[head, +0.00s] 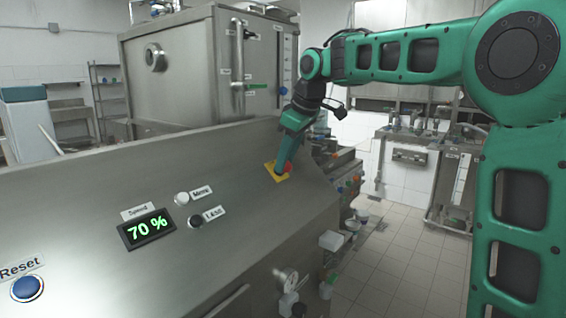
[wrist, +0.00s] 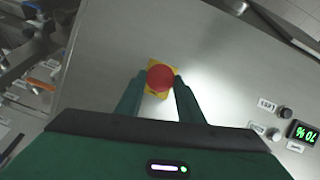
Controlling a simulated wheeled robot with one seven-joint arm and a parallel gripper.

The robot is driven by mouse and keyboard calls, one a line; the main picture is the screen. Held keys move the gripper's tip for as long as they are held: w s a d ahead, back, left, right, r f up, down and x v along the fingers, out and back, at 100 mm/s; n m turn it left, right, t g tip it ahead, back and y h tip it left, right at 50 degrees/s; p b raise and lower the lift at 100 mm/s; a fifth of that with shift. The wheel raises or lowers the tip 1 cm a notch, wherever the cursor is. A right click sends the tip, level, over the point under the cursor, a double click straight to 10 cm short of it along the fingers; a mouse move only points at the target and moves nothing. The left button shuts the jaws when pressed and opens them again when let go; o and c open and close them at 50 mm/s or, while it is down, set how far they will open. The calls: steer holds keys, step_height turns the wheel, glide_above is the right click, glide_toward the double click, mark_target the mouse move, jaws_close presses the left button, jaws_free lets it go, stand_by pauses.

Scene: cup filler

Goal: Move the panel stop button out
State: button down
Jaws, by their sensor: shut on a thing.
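The panel stop button (wrist: 160,77) is a round red button on a yellow square plate (wrist: 151,92), set in the sloping steel panel. In the head view the yellow plate (head: 270,171) shows at the panel's upper right, with the red button (head: 287,168) partly hidden by my gripper (head: 279,167). My gripper (wrist: 160,82) reaches down to the button with one green finger on each side of it. The fingers are shut on the button's sides. How far the button stands out from its plate cannot be told.
The steel panel (head: 100,215) also carries a 70 % display (head: 148,229), two small knobs (head: 182,198) and a blue Reset button (head: 27,289). A steel tank (head: 190,65) stands behind. Valves and fittings (head: 350,185) lie beyond the panel's right edge. Tiled floor at right is open.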

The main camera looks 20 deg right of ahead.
steer(key=c, duration=1.2)
jaws_free()
steer(key=shift+d+r, duration=0.15)
steer(key=shift+r, duration=0.1)
steer(key=v, duration=1)
steer(key=shift+s+r, duration=0.15)
steer(key=shift+r, duration=0.05)
